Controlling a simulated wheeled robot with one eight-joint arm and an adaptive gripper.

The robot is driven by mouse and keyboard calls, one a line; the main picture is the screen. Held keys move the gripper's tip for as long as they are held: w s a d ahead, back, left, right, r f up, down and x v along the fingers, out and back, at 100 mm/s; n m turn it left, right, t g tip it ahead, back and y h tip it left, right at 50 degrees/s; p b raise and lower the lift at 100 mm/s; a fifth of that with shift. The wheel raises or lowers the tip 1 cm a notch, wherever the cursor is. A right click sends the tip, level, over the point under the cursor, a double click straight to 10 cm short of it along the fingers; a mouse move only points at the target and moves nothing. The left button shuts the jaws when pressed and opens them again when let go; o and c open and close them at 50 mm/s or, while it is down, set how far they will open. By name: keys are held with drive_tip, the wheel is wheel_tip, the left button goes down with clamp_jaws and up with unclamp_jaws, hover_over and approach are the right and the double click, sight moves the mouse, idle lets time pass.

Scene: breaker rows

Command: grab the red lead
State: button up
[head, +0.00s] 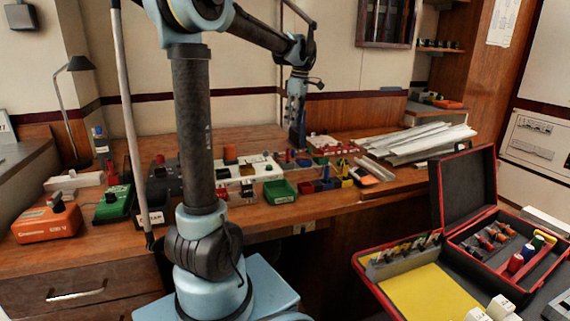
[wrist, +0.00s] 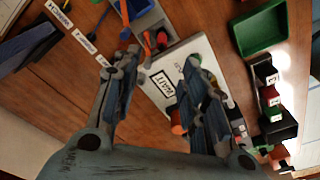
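My gripper (wrist: 160,62) is open in the wrist view, its two fingers apart with nothing held between them. A small red-orange piece with dark parts (wrist: 153,42), possibly the red lead, lies beyond the fingertips on a grey strip; I cannot tell its full shape. A white labelled board (wrist: 172,78) lies below the gap between the fingers. In the head view my gripper (head: 297,135) points down over the back of the bench, and its tips are hard to make out among small red, white and blue parts. No red lead is clearly distinct in the head view.
A green bin (head: 280,191) stands near the bench's front edge; it also shows in the wrist view (wrist: 262,30). White strips (head: 425,142) are piled at right. An open black-red case (head: 462,192) stands at front right. Orange (head: 48,221) and green (head: 113,204) boxes sit at left.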

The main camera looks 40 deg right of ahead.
sight(288, 160)
drive_tip(key=f, duration=0.5)
drive_tip(key=w+a+f, duration=0.1)
drive_tip(key=f, duration=0.4)
drive_tip(key=w+f, duration=0.1)
drive_tip(key=f, duration=0.4)
drive_tip(key=shift+a+f, duration=0.2)
drive_tip(key=shift+f, duration=0.1)
clamp_jaws()
